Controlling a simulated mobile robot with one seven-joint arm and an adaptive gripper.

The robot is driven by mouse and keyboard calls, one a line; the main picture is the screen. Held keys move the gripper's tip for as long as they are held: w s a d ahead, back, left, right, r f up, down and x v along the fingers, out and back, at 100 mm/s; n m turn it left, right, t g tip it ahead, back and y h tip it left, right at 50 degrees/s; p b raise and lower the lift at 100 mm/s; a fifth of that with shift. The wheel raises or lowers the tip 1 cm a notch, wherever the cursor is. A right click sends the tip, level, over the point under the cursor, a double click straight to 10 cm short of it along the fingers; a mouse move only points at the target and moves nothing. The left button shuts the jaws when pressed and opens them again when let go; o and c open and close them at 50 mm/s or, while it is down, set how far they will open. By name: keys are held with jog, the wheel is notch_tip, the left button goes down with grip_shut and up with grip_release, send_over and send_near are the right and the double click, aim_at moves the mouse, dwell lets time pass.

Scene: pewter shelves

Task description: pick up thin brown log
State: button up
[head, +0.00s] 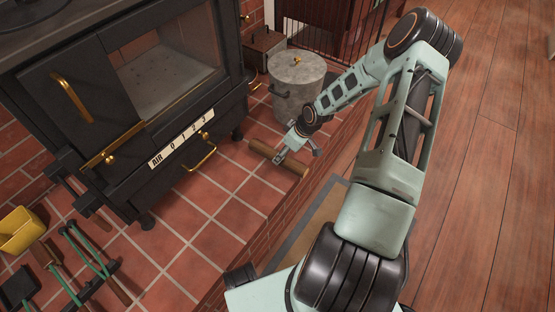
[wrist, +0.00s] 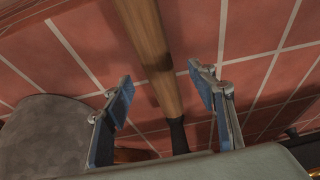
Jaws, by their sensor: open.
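The thin brown log (head: 296,167) lies on the red tiled hearth, in front of the stove and near the hearth's raised brick edge. My gripper (head: 283,157) is over the middle of the log and hides part of it. In the wrist view, the log (wrist: 148,40) runs lengthwise between the two blue-grey fingers of my gripper (wrist: 161,80). The fingers stand apart, one on each side, with gaps to the wood. The log's lower end looks dark in the wrist view. I cannot tell how far the fingertips are above the tiles.
A grey lidded metal bucket (head: 297,92) stands just behind the log; its rounded grey side (wrist: 42,135) seems to show in the wrist view. The black stove (head: 130,170) stands to the left. Fire tools (head: 85,255) and a yellow container (head: 20,230) are at lower left.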

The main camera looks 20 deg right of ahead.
jog(key=b+x, duration=0.1)
jog(key=x, duration=0.1)
jog(key=b+x, duration=0.1)
jog(key=x, duration=0.2)
jog(key=shift+w+f, duration=0.2)
jog(key=shift+w, duration=0.1)
jog(key=shift+r, duration=0.15)
grip_shut()
